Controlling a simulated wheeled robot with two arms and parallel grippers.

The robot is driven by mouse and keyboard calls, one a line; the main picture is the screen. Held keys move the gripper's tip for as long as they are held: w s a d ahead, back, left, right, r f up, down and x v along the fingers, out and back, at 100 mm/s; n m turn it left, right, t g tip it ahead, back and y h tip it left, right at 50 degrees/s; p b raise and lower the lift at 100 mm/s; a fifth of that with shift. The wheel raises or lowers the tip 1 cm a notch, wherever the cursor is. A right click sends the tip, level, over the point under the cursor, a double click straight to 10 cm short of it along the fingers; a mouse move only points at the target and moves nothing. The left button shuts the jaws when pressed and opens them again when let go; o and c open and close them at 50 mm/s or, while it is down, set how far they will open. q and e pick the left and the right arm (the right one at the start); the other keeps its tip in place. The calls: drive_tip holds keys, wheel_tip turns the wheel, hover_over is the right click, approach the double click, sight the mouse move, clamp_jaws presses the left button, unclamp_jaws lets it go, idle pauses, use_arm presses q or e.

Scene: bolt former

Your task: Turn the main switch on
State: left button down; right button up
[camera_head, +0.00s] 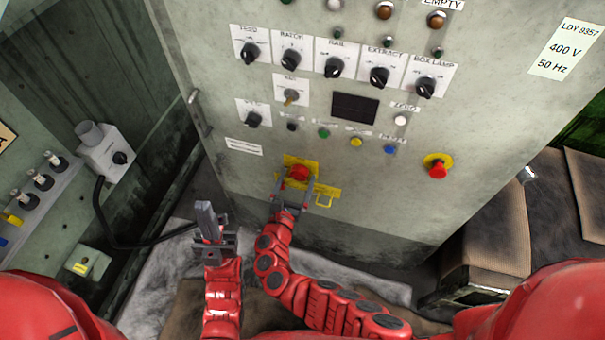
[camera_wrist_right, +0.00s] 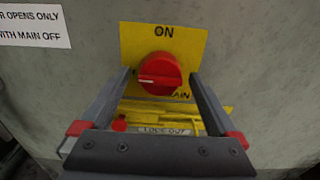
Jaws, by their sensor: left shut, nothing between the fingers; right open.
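The main switch is a red round knob (camera_head: 299,173) on a yellow plate low on the grey cabinet front. In the right wrist view the knob (camera_wrist_right: 160,74) sits under the word "ON", with a white mark at its left side. My right gripper (camera_head: 296,184) is open, one finger on each side of the knob; the right wrist view shows the fingers (camera_wrist_right: 160,88) apart around it. I cannot tell whether they touch it. My left gripper (camera_head: 205,208) is shut and empty, left of the cabinet's lower edge and away from the switch.
A yellow lock-out piece (camera_wrist_right: 190,118) sits just below the knob. A red emergency button (camera_head: 437,168) on yellow is to the right. Black rotary switches (camera_head: 333,66) line the panel above. A grey box (camera_head: 105,147) with a black cable stands at left, and a brown seat (camera_head: 495,225) at right.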

drive_tip(key=shift+s+a, duration=0.1)
drive_tip(key=shift+s, duration=0.05)
drive_tip(key=shift+c, duration=0.4)
drive_tip(key=c, duration=1.3)
drive_tip(key=m+b, duration=1.6)
drive_tip(key=b, duration=0.3)
drive_tip(key=shift+f, duration=0.15)
drive_tip(key=shift+m+b, duration=1.1)
drive_tip(key=shift+b, duration=0.15)
drive_tip(key=shift+r, duration=0.2)
